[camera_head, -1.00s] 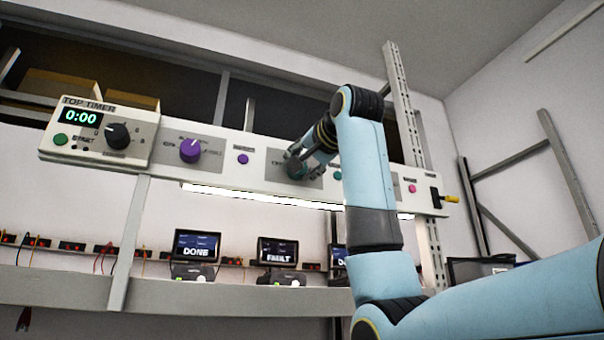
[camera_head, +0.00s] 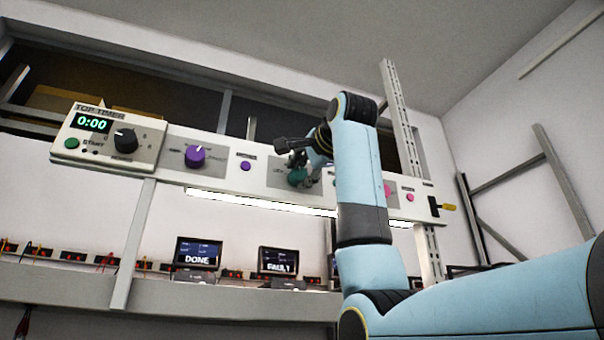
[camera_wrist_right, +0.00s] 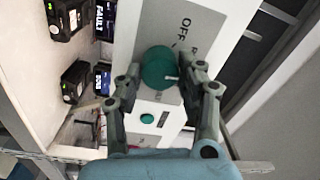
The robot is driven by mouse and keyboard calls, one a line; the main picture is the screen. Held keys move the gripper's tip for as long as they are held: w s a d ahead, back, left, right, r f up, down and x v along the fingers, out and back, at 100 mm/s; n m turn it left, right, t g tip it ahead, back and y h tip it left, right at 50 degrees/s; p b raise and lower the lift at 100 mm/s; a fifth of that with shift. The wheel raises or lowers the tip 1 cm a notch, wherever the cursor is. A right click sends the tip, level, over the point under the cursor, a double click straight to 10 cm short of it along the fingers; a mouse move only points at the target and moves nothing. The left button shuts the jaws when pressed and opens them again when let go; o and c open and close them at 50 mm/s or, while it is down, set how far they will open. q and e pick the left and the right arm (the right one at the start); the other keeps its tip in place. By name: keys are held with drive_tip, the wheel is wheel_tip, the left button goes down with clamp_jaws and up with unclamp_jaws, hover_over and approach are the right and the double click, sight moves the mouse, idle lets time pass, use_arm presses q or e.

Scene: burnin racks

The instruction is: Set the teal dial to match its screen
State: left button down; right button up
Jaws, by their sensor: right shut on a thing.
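The teal dial (camera_head: 298,177) is on the long white panel, partly hidden by my right gripper (camera_head: 302,165). In the right wrist view the teal dial (camera_wrist_right: 159,68) sits between the fingertips of my right gripper (camera_wrist_right: 165,76), which is shut on it. A pale mark shows on its right side. The word OFF is printed beside it, and other lettering is partly hidden. My left gripper is not in view.
A top timer box (camera_head: 107,135) showing 0:00 is at the panel's left end. A purple dial (camera_head: 195,156) and a purple button (camera_head: 245,166) are left of the teal dial. A pink button (camera_head: 410,197) and a yellow-handled switch (camera_head: 447,207) are to the right. A teal button (camera_wrist_right: 147,118) is near the dial.

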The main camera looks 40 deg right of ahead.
idle(0.3)
drive_tip(key=o, duration=1.1)
drive_tip(key=shift+o, duration=0.2)
drive_tip(key=shift+s, duration=0.15)
drive_tip(key=v, duration=1.1)
drive_tip(key=shift+s, duration=0.3)
drive_tip(key=shift+a+f, duration=0.1)
